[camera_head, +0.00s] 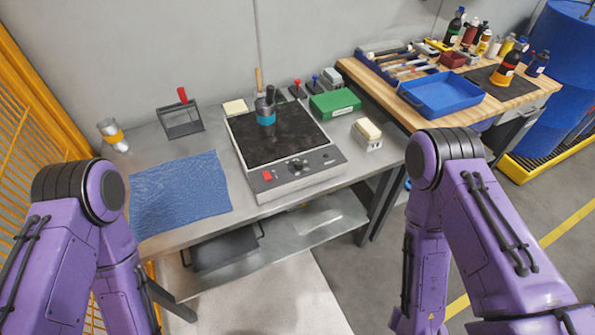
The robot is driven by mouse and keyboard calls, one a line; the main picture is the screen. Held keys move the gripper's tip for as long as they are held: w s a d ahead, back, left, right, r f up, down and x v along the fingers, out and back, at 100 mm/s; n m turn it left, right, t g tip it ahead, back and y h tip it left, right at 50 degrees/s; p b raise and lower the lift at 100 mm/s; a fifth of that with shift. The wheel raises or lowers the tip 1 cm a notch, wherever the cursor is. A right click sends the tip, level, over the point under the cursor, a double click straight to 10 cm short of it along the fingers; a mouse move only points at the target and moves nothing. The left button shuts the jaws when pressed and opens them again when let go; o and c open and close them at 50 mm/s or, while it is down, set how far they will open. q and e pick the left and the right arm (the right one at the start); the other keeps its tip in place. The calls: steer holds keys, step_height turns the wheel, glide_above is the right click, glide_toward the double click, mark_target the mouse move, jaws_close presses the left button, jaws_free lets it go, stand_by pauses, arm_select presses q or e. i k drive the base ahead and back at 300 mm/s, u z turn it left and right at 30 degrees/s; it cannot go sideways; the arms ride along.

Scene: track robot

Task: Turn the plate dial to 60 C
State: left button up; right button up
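A red switch (267,175) sits to the left of the dial. The dial's setting is too small to read. My purple left and right arms come in from the lower left and lower right, and both are apart from the plate. Neither gripper shows in the view.
A blue cloth (180,192) lies left of the plate. A green box (335,103) and a cream-topped block (367,133) are to the right. A wooden bench (520,88) holds a blue tray (440,108) and several bottles.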

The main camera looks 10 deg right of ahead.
mark_target(299, 162)
steer(key=u, duration=0.2)
steer(key=k, duration=0.2)
steer(key=z, duration=0.9)
steer(key=i, duration=0.65)
steer(key=u, duration=0.55)
